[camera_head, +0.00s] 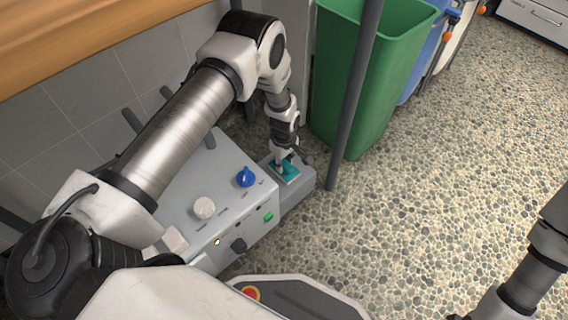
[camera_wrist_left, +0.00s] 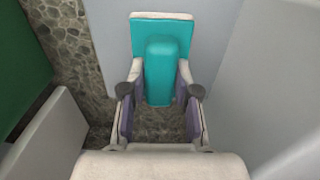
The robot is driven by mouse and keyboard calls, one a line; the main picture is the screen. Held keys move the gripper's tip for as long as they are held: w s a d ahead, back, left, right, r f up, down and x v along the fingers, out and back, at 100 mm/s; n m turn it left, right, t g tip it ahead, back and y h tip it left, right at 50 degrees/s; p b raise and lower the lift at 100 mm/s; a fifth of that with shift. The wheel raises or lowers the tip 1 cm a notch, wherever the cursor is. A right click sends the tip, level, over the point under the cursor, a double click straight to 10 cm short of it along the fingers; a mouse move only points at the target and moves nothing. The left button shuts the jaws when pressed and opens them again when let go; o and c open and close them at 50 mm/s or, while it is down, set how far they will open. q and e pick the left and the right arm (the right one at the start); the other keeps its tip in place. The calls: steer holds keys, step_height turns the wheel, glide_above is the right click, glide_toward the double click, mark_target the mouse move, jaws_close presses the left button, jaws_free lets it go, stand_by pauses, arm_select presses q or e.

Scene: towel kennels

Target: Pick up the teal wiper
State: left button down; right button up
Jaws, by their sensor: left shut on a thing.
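The teal wiper (camera_head: 288,173) is at the end of the grey machine, on or just above a grey ledge; I cannot tell if it touches. In the left wrist view the wiper (camera_wrist_left: 162,70) shows a flat teal pad with a pale edge and a raised block-like handle. My left gripper (camera_head: 281,161) points down onto it and hides part of it. In the wrist view the fingers of my left gripper (camera_wrist_left: 160,92) are on both sides of the handle, shut on it. My right arm shows at the lower right; its gripper is out of frame.
The grey machine (camera_head: 225,180) carries a blue knob (camera_head: 245,177) and a pale knob (camera_head: 204,208). A dark upright pole (camera_head: 354,100) and a green bin (camera_head: 398,45) stand close to the right of my left gripper. The pebbled floor (camera_head: 430,190) is clear.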

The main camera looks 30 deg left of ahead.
arm_select(q)
step_height(320, 180, up, 2)
steer(key=shift+r+p, duration=0.1)
steer(key=shift+p, duration=0.35)
steer(key=s+d+p, duration=0.5)
steer(key=s+d, duration=0.3)
steer(key=d, duration=0.5)
steer(key=shift+d+r+p, duration=0.25)
steer(key=shift+d+p, duration=0.1)
arm_select(e)
step_height(320, 180, up, 7)
steer(key=shift+r, duration=0.2)
arm_select(q)
steer(key=c, duration=1.6)
jaws_free()
steer(key=shift+s, duration=0.1)
steer(key=shift+c, duration=1.3)
